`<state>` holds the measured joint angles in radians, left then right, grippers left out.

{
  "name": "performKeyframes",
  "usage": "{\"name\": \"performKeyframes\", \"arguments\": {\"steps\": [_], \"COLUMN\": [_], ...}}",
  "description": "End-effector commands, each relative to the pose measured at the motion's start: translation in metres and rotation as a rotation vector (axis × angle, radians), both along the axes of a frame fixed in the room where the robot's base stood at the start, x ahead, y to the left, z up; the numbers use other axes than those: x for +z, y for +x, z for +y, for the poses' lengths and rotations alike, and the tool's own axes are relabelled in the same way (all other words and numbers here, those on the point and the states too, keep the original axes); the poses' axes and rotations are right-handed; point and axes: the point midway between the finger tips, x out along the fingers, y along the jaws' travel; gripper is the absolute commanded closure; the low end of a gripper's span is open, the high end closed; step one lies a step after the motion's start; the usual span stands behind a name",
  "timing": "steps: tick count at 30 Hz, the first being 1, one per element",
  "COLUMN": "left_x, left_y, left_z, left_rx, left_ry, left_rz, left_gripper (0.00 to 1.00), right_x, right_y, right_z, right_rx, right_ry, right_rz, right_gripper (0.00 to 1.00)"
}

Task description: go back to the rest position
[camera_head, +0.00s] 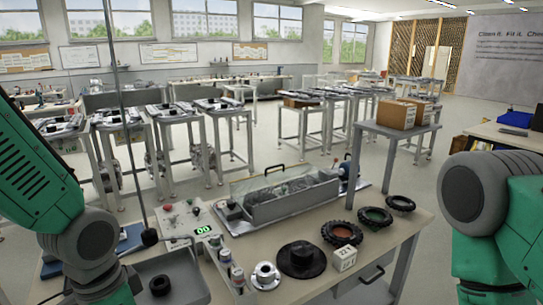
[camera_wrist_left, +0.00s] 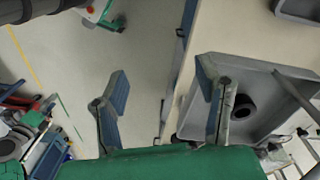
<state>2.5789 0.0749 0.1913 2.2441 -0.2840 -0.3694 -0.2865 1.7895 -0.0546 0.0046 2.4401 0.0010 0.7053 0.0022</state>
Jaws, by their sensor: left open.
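My left arm comes in from the left in the head view, and its gripper lies out of that picture. In the left wrist view my left gripper (camera_wrist_left: 163,75) has its two fingers spread apart with nothing between them. It is above the floor and the table edge, with its right finger in front of a grey tray (camera_wrist_left: 262,68). My right arm shows at the right of the head view. Its gripper is out of both views.
A thin pole (camera_head: 125,120) rises near my left arm.

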Motion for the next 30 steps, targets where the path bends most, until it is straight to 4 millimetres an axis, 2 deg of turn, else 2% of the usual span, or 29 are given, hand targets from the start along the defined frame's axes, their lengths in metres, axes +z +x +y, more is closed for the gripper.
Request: {"name": "performKeyframes", "arguments": {"steps": [1, 5, 8, 11, 12, 15, 18, 21, 24, 30], "left_x": [-0.019, -0.061, -0.105, -0.167, -0.196, -0.260, -0.304, -0.330, -0.342, -0.345], "left_y": [-0.006, -0.016, -0.029, -0.051, -0.063, -0.097, -0.128, -0.151, -0.164, -0.167], "left_z": [0.000, -0.001, 0.000, 0.004, 0.008, 0.019, 0.032, 0.043, 0.050, 0.053], "left_rx": [0.021, 0.087, 0.157, 0.258, 0.308, 0.432, 0.524, 0.582, 0.613, 0.628], "left_ry": [-0.006, -0.025, -0.038, -0.042, -0.040, -0.019, 0.010, 0.035, 0.052, 0.057], "left_rz": [0.009, 0.015, 0.023, 0.033, 0.034, 0.024, 0.003, -0.020, -0.037, -0.048], "left_gripper": [0.42, 0.42, 0.42, 0.42, 0.42, 0.42, 0.42, 0.42, 0.42, 0.42], "right_x": [-0.007, -0.020, -0.033, -0.053, -0.063, -0.086, -0.103, -0.114, -0.118, -0.118], "right_y": [0.000, -0.001, -0.001, -0.001, -0.001, -0.001, -0.001, -0.001, -0.002, -0.001], "right_z": [0.000, 0.000, 0.000, 0.000, 0.000, 0.000, 0.000, 0.000, 0.000, 0.000], "right_rx": [0.000, 0.000, 0.000, 0.000, 0.000, 0.000, 0.000, 0.000, 0.000, 0.000], "right_ry": [0.000, 0.000, 0.000, 0.000, 0.000, 0.000, 0.000, 0.000, 0.000, 0.000], "right_rz": [0.000, 0.001, 0.001, 0.001, 0.001, 0.001, 0.001, 0.001, 0.001, 0.001], "right_gripper": [0.60, 0.60, 0.60, 0.60, 0.60, 0.60, 0.60, 0.60, 0.60, 0.60]}}
